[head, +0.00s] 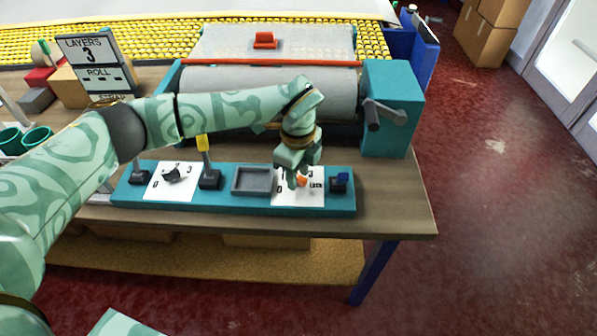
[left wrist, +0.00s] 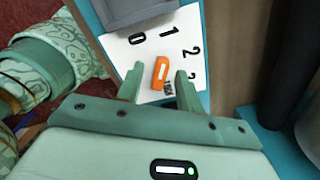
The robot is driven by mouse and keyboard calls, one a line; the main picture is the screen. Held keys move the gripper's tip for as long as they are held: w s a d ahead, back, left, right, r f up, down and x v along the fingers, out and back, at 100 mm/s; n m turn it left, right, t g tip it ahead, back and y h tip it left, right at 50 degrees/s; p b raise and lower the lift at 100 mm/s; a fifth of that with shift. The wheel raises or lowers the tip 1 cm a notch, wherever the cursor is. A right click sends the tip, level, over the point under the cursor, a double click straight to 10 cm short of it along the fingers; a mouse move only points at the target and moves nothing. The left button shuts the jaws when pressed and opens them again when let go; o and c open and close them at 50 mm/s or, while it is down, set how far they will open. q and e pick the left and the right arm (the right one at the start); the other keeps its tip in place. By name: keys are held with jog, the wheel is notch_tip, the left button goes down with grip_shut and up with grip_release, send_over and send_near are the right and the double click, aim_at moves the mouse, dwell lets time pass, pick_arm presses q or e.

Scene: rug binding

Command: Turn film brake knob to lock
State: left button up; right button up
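A teal control panel (head: 225,206) lies along the front of the bench. On its right white dial plate (head: 290,200) stands a small orange knob (head: 302,181). The knob (left wrist: 160,72) also shows in the left wrist view, with numbers 0, 1, 2 and more around it and a small dark label beside it, too small to read. A dark knob (head: 174,175) sits on the left dial plate. My left gripper (head: 295,178) is low over the right plate. In the left wrist view its fingers (left wrist: 160,78) are open, one on each side of the orange knob, with gaps visible. My right gripper is out of view.
A yellow-topped lever (head: 203,148) and a grey recessed tray (head: 252,181) are left of the right dial. A blue-capped switch (head: 341,181) is close on its right. The roller machine with a crank (head: 385,112) stands behind.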

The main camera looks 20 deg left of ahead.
pick_arm(q)
grip_shut()
jog(key=shift+r, duration=0.1)
